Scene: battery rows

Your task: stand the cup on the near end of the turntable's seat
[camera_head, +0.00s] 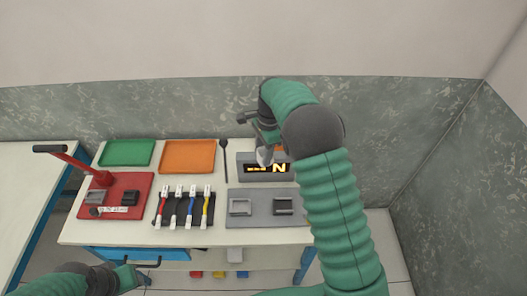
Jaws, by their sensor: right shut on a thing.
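My right gripper (264,136) is over the back of the table, right of the black spoon-shaped tool. It is shut on a small pale thing (264,156), which may be the cup; it is too small and too much covered to be sure.
On the table (120,226) are a green tray (127,153), an orange tray (188,157), a red board (128,184) with a lever, several coloured cables (185,207), the black tool (224,155) and a grey plate (260,218) with two blocks. A wall stands behind.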

